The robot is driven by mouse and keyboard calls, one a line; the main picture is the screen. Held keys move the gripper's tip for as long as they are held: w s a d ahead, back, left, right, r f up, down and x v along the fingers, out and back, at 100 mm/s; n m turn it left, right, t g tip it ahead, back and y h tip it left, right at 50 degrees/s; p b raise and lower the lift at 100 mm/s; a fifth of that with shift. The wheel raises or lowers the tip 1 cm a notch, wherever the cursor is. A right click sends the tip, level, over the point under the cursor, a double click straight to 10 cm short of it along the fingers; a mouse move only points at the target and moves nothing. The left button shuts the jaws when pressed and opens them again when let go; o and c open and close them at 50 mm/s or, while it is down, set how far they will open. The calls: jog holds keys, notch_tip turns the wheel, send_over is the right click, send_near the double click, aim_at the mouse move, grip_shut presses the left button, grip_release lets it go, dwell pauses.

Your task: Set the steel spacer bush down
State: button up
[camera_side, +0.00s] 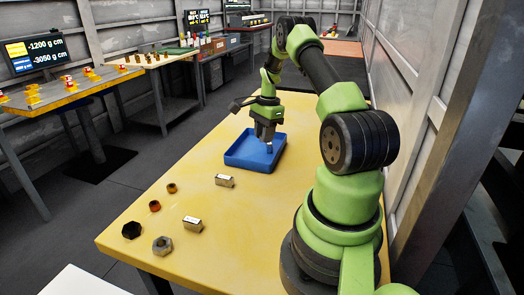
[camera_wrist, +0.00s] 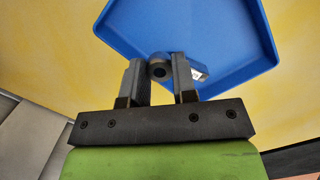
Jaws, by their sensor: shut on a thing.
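My gripper (camera_side: 267,139) is over the blue tray (camera_side: 238,160) on the yellow table, pointing down. In the wrist view my gripper (camera_wrist: 160,75) is shut on the steel spacer bush (camera_wrist: 158,67), a small dark grey ring-ended piece between the two fingertips. The bush shows small in the side view (camera_side: 269,149), just under the fingers and inside the tray's outline. I cannot tell whether it touches the tray floor. The tray (camera_wrist: 215,20) fills the upper part of the wrist view.
A small silvery block (camera_wrist: 199,72) shows beside the right finger in the wrist view. On the table are two labelled metal blocks (camera_side: 224,180) (camera_side: 193,223), a dark hex nut (camera_side: 131,230), a grey nut (camera_side: 162,245) and two small brown rings (camera_side: 172,188) (camera_side: 154,205).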

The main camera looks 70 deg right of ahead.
aim_at(263, 158)
jog(key=shift+f, duration=2.85)
jog(key=shift+f, duration=0.2)
jog(key=o, duration=0.6)
